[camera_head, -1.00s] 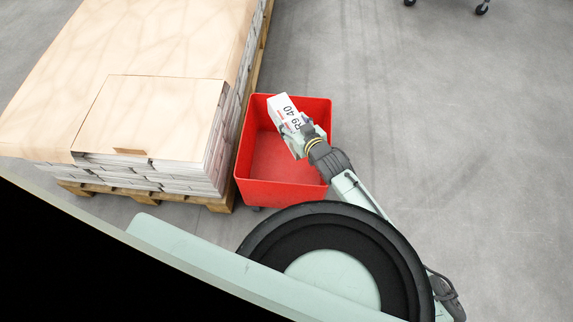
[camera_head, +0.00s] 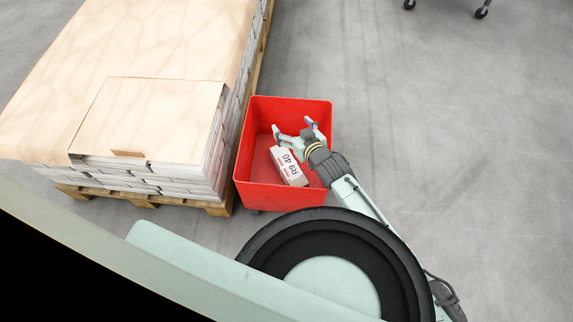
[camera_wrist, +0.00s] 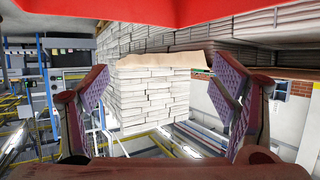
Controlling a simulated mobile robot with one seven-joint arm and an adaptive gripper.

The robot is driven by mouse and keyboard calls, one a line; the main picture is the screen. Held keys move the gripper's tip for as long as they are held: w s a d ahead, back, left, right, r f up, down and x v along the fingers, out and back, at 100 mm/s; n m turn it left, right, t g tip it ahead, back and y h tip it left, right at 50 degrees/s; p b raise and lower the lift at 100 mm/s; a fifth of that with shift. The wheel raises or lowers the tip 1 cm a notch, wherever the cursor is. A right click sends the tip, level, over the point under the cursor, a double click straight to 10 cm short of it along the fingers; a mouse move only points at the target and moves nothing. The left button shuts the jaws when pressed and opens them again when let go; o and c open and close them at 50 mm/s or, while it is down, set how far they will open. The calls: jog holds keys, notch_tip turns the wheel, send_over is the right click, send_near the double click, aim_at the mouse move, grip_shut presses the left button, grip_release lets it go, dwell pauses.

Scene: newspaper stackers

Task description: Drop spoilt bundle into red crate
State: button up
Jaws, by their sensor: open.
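The spoilt bundle (camera_head: 288,167), a white block marked "R9 40", lies inside the red crate (camera_head: 318,107), tilted in the picture, towards the crate's right side. The crate stands on the floor beside the pallet. My gripper (camera_head: 293,130) is over the crate, above the bundle and apart from it, with its fingers spread and nothing between them. In the wrist view the two purple-padded fingers of my gripper (camera_wrist: 168,92) are wide apart, and the red crate's rim (camera_wrist: 200,12) crosses the top. The bundle does not show there.
A pallet (camera_head: 150,200) loaded with stacked newspapers (camera_head: 150,110) under brown sheets stands close to the crate's left side. Dark wheels (camera_head: 481,12) show at the top right. The grey floor (camera_head: 460,150) on the right is clear.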

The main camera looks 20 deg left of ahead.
jog(key=v, duration=1.2)
